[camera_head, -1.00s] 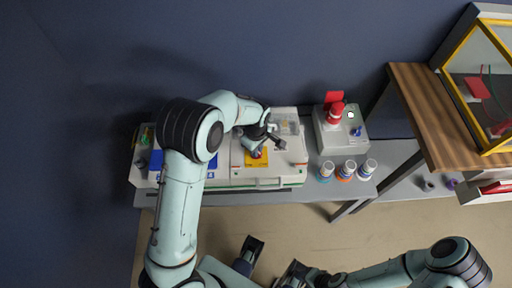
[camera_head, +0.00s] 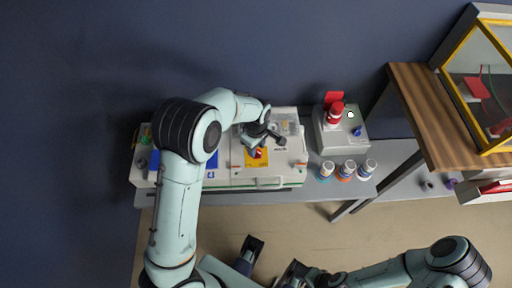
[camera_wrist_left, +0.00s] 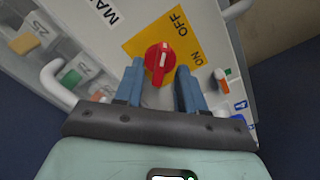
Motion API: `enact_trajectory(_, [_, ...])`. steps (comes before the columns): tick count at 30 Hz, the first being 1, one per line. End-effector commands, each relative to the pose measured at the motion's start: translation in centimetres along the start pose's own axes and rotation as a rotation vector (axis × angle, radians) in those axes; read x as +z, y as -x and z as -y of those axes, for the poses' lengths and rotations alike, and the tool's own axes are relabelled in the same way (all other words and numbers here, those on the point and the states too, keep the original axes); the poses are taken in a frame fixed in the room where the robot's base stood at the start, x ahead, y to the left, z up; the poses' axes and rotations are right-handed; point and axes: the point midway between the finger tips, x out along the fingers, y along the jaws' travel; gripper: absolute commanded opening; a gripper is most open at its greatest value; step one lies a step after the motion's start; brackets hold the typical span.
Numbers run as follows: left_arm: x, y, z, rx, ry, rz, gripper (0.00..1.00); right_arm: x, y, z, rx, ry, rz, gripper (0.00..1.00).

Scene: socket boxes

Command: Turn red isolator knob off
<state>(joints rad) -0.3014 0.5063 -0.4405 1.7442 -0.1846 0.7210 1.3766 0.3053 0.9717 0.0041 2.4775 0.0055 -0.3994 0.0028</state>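The red isolator knob (camera_wrist_left: 160,59) sits on a yellow plate marked OFF and ON in the left wrist view. In the head view the knob (camera_head: 257,153) shows small on the white box. My left gripper (camera_wrist_left: 160,68) is open, its two blue fingers on either side of the knob near the tips. I cannot tell whether they touch it. In the head view the left gripper (camera_head: 257,142) is over the yellow plate (camera_head: 249,161). My right gripper (camera_head: 290,272) is at the bottom edge, partly cut off, far from the knob.
The white box (camera_head: 283,174) has a handle along its front. A grey box (camera_head: 338,140) with a red button stands to its right, with several small bottles (camera_head: 346,170) in front. A wooden shelf (camera_head: 425,105) is farther right.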

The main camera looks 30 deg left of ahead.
Motion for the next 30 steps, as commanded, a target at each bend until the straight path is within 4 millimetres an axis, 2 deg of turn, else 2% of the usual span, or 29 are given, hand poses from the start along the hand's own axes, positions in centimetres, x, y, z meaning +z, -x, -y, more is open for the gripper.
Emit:
enact_trajectory(9, [0.0,7.4,-0.1,0.007,0.001,0.0,0.39,0.5,0.9,0.2,0.003,-0.001,0.014,0.43])
enact_trajectory(15, [0.0,10.7,-0.1,0.005,0.001,0.0,0.39,0.7,1.3,0.2,0.005,-0.002,0.021,0.43])
enact_trajectory(21, [0.0,12.0,0.0,0.004,0.002,0.0,0.39,0.8,1.4,0.2,0.005,-0.002,0.023,0.43])
enact_trajectory(30, [0.0,12.0,0.0,0.002,0.002,0.0,0.39,0.8,1.4,0.2,0.006,-0.002,0.024,0.43])
